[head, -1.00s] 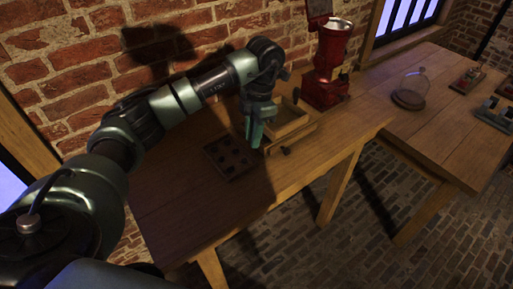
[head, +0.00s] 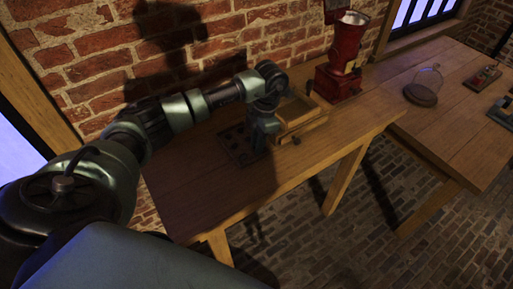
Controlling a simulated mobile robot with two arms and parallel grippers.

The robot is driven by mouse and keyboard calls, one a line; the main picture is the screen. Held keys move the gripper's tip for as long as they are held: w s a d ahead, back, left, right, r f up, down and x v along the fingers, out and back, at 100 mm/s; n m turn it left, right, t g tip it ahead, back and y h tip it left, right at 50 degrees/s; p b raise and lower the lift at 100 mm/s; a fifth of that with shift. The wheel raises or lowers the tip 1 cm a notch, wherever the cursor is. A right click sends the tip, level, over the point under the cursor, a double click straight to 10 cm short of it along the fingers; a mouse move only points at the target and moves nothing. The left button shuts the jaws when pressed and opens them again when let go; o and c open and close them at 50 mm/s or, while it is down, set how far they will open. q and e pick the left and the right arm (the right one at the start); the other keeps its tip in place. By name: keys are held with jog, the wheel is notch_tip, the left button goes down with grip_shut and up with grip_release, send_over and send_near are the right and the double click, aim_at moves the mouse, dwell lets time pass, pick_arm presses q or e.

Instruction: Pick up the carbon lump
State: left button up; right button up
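My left gripper (head: 259,142) points down at the near left corner of a shallow wooden box (head: 304,122), over the right side of a dark square plate (head: 232,140) with several round dark spots. Whether its fingers are open or shut is too dark and small to tell. A small dark lump-like thing (head: 296,141) shows at the front of the box, right of the gripper. I cannot tell whether it is the carbon lump or a knob. My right gripper is not in view.
A red grinder-like machine (head: 342,62) stands behind the box, to the right. A glass dome (head: 424,84) stands on the second table (head: 450,125) at right, with small devices (head: 482,77) beyond. The near part of the first table (head: 205,200) is clear.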

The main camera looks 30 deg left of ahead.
pick_arm(q)
grip_shut()
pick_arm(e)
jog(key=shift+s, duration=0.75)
pick_arm(q)
jog(key=shift+r, duration=0.2)
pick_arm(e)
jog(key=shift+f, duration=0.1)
pick_arm(q)
notch_tip(320, 180, up, 20)
jog(key=b, duration=0.2)
jog(key=shift+f, duration=0.15)
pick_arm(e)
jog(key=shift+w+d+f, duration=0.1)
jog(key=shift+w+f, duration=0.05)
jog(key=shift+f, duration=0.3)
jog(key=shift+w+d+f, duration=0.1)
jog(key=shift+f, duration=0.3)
pick_arm(q)
jog(key=shift+f, duration=0.1)
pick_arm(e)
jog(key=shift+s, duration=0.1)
